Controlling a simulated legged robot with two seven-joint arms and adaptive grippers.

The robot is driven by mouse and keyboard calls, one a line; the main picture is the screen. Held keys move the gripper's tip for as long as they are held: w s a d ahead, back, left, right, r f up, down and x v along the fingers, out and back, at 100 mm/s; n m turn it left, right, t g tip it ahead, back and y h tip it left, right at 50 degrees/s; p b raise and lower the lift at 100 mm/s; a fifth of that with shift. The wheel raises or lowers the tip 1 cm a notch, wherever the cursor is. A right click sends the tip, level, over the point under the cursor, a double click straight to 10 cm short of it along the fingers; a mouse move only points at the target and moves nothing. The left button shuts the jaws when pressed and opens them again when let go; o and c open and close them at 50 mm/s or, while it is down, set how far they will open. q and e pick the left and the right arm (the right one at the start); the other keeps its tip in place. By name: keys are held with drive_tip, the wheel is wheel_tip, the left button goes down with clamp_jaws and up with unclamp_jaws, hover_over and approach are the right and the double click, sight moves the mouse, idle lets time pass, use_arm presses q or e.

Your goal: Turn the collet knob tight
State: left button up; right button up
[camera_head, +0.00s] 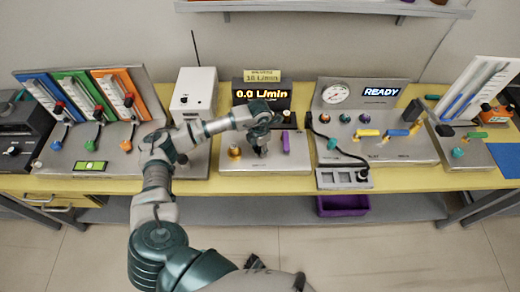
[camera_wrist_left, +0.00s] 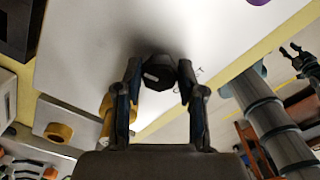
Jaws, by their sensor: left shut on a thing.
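My left gripper (camera_head: 262,146) reaches over the middle grey panel (camera_head: 270,165) from the left and points down at it. In the left wrist view its two fingers (camera_wrist_left: 160,90) stand on both sides of a dark, faceted knob (camera_wrist_left: 158,70), which I take to be the collet knob. The gripper is shut on this knob. The knob is mostly hidden by the gripper in the head view.
A yellow-brass knob (camera_head: 234,152) stands left of the gripper and a purple upright piece (camera_head: 285,142) right of it, both close by. Behind is a flow display (camera_head: 262,94). A panel with a gauge (camera_head: 336,93) and cable stands to the right.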

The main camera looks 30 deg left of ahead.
sight(259, 149)
use_arm(q)
drive_tip(key=m+b, duration=0.3)
drive_tip(key=m, duration=0.5)
drive_tip(key=m+b, duration=0.3)
drive_tip(key=m, duration=0.5)
drive_tip(key=shift+a+r+m+b, duration=0.15)
drive_tip(key=shift+m+b, duration=0.45)
drive_tip(key=shift+m, duration=0.9)
use_arm(e)
drive_tip(key=w+r, duration=0.4)
drive_tip(key=r, duration=0.4)
drive_tip(key=w+a+r, duration=0.1)
drive_tip(key=w+r, duration=0.4)
drive_tip(key=r, duration=0.3)
drive_tip(key=shift+w+a+t, duration=0.2)
drive_tip(key=shift+w+t, duration=0.1)
drive_tip(key=shift+t, duration=0.1)
drive_tip(key=shift+r, duration=0.1)
use_arm(q)
drive_tip(key=o, duration=1.1)
drive_tip(key=shift+o, duration=0.2)
use_arm(e)
drive_tip(key=shift+a, duration=0.1)
use_arm(q)
wheel_tip(259, 149, up, 12)
drive_tip(key=shift+f, duration=0.2)
